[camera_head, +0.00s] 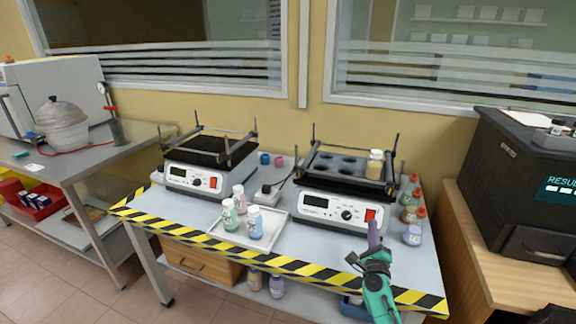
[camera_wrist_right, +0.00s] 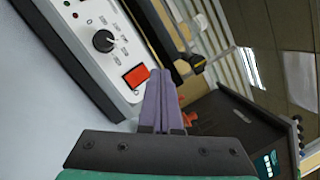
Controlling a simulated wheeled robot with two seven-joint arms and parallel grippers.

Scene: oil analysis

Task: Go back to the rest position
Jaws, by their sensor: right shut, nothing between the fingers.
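My right gripper (camera_head: 374,238) is shut and empty, just in front of the red switch of the right shaker (camera_head: 332,209). In the right wrist view its purple fingers (camera_wrist_right: 156,90) are closed together, with the shaker's red switch (camera_wrist_right: 137,76) just left of the tips. I cannot tell whether the tips touch the shaker. My left gripper is not in view.
A white tray (camera_head: 222,234) with several bottles lies on the striped-edge table. Several red-capped bottles (camera_head: 411,205) stand right of the shaker. Another shaker (camera_head: 193,180) is on the left. A black machine (camera_head: 505,165) stands on the right counter.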

